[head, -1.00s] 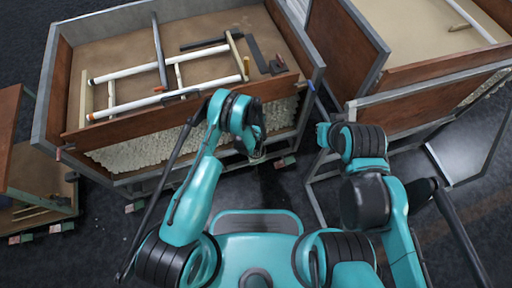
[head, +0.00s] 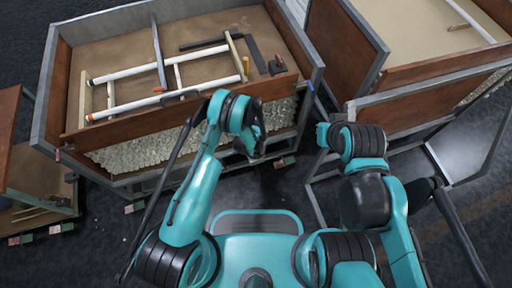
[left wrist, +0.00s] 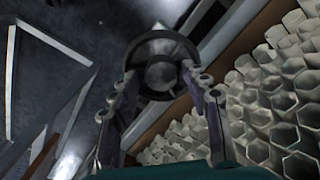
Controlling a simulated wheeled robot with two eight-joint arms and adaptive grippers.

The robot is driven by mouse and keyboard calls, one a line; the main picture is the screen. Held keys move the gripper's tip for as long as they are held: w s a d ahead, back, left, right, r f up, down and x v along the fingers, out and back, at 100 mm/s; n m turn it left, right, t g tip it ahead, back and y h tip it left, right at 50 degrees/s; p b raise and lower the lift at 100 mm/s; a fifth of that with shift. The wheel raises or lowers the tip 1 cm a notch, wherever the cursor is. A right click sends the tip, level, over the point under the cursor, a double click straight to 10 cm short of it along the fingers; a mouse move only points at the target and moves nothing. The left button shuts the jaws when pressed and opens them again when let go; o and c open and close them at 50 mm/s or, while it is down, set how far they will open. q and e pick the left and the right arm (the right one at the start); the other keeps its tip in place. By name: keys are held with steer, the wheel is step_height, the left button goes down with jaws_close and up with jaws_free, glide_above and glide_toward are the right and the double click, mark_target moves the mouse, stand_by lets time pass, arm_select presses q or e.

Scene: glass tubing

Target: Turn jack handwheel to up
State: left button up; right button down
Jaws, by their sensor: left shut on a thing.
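The jack handwheel, a dark round wheel with a grey hub (left wrist: 160,75), shows in the left wrist view. My left gripper (left wrist: 158,60) is shut on it, with one finger on each side of its rim. In the head view my left gripper (head: 257,150) is low in front of the large crate, at its near right side, and mostly hidden by my own arm. The handwheel cannot be made out there. My right arm is folded at the right, and its gripper does not show.
The large wooden crate (head: 190,110) with a grey metal frame holds white tubes and tools above pale hexagonal tube ends (left wrist: 275,105). A second crate (head: 345,40) stands at the right, and a low brown cart (head: 40,165) at the left. Dark floor lies between them.

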arm_select(q)
steer(key=n, duration=0.4)
steer(key=shift+a+f+n, duration=0.25)
steer(key=shift+n, duration=0.05)
steer(key=n, duration=0.4)
steer(key=shift+s+n, duration=0.1)
steer(key=shift+n, duration=0.2)
steer(key=shift+o, duration=0.2)
steer(key=n, duration=0.4)
steer(key=shift+n, duration=0.3)
steer(key=n, duration=0.3)
steer(key=shift+n, duration=0.3)
steer(key=n, duration=0.4)
steer(key=shift+n, duration=0.3)
steer(key=n, duration=0.8)
steer(key=shift+s+d+n, duration=0.1)
steer(key=shift+n, duration=0.3)
steer(key=shift+d+n, duration=0.1)
steer(key=shift+n, duration=1.9)
steer(key=shift+c, duration=0.2)
